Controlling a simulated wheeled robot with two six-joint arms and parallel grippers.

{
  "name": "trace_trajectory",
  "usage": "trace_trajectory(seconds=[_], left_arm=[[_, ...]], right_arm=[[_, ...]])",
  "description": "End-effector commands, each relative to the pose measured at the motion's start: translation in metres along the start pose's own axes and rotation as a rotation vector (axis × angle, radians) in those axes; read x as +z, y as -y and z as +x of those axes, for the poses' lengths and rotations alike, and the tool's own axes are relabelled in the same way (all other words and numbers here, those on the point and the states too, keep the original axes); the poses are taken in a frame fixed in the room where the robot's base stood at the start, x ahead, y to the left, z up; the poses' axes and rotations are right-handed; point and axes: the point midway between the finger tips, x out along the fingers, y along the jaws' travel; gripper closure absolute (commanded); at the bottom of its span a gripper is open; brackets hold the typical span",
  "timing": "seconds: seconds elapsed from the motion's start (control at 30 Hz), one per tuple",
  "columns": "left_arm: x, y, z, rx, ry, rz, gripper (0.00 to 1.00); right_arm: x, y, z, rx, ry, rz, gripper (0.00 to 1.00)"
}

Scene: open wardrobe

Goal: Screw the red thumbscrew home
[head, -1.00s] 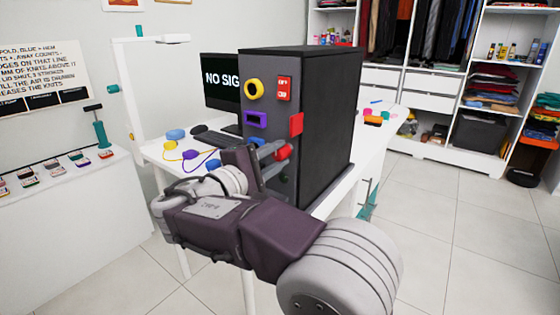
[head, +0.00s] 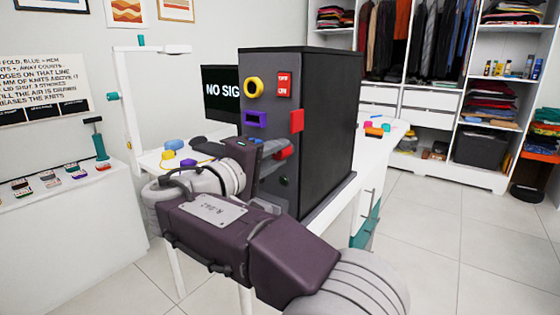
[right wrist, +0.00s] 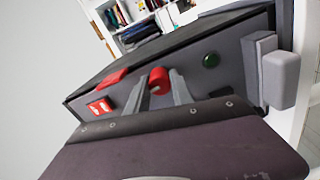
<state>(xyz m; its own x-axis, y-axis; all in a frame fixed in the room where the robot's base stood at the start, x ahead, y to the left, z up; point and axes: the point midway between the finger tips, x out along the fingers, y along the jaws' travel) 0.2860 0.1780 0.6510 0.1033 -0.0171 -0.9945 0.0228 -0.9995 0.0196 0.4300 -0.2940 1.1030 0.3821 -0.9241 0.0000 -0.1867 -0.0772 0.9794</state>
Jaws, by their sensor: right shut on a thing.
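The red thumbscrew (head: 282,153) is on the front panel of the dark computer tower (head: 335,130). It also shows in the right wrist view (right wrist: 159,79), as a short red cylinder between my finger ends. My right gripper (head: 273,151) reaches in from the front and is shut on the thumbscrew; its two grey fingers (right wrist: 158,90) lie on either side of it. The fingers and wrist hide part of the thumbscrew and lower panel in the head view. How deep the screw sits cannot be told. My left gripper is not in view.
Around the thumbscrew are a red tab (head: 297,120), a red switch (head: 284,84), a yellow ring (head: 254,87), a purple port (head: 256,119) and a green button (right wrist: 210,60). A monitor (head: 221,90) stands behind the tower. The floor (head: 455,230) at right is clear.

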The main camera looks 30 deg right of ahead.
Motion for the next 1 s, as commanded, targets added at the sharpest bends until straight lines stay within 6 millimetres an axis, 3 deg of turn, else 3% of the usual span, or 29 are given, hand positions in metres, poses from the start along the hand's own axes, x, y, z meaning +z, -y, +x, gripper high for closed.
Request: trace_trajectory(seconds=[1.0], left_arm=[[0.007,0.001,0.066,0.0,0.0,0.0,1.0]], right_arm=[[0.001,0.003,0.001,0.001,0.0,0.585,1.0]])
